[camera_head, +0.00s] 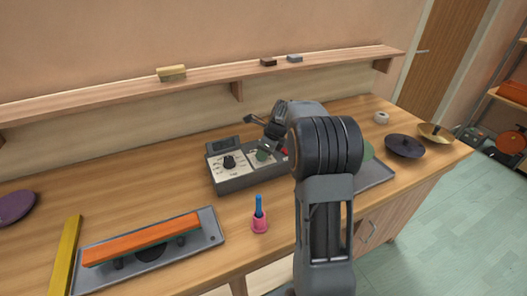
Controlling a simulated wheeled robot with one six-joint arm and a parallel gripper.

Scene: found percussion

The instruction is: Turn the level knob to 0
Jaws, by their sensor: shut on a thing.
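A grey control box (228,185) stands on the wooden bench, with a small dark display at its back left. A black knob (229,162) sits on a pale dial on the left of its panel. A green knob (263,154) sits on a second pale dial to the right. My gripper (264,144) reaches down over the green knob from behind and is shut on it. The fingertips are small and partly hidden here. The panel lettering is too small to read. My arm covers the box's right end, where a bit of red shows.
An orange bar (142,238) lies over a grey tray (212,238) at front left. A dark cymbal (405,146) and a brass one (436,132) lie at right. A wall shelf (215,83) runs behind.

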